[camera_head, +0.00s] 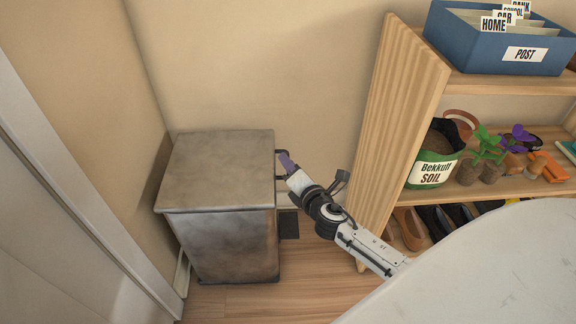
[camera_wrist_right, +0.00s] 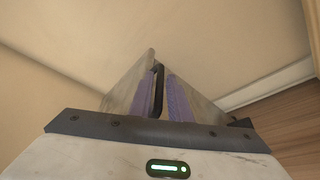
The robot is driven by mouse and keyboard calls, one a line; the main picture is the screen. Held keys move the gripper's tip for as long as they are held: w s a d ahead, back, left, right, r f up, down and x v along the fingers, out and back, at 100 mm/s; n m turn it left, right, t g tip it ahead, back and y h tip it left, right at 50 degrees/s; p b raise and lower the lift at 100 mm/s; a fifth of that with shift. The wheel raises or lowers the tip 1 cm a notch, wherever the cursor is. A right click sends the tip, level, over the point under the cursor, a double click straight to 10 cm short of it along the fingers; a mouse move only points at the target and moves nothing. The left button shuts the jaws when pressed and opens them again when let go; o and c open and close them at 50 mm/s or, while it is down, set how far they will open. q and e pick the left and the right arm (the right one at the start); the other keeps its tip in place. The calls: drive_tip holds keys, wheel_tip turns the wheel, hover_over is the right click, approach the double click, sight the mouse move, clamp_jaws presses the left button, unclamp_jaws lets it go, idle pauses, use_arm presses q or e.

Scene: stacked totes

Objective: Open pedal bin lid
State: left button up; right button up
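The pedal bin (camera_head: 225,240) is a grey-brown, stained metal box against the wall at the left of the head view. Its flat lid (camera_head: 220,165) is down. A thin black handle (camera_head: 281,152) sticks out from the right side near the lid. My right gripper (camera_head: 286,161) reaches this handle from the lower right. In the right wrist view the purple pads of my right gripper (camera_wrist_right: 160,98) are close together on either side of the black handle bar (camera_wrist_right: 158,90), and look shut on it. My left gripper is not in view.
A wooden shelf unit (camera_head: 398,110) stands to the right, holding a blue file box (camera_head: 470,45), a soil pot (camera_head: 432,172), plants and shoes. A pale rounded table top (camera_head: 490,275) fills the lower right. A door frame (camera_head: 70,190) is at the left. Some wooden floor (camera_head: 250,303) is clear.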

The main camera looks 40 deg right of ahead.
drive_tip(key=shift+w+d, duration=0.1)
drive_tip(key=shift+w, duration=0.3)
clamp_jaws()
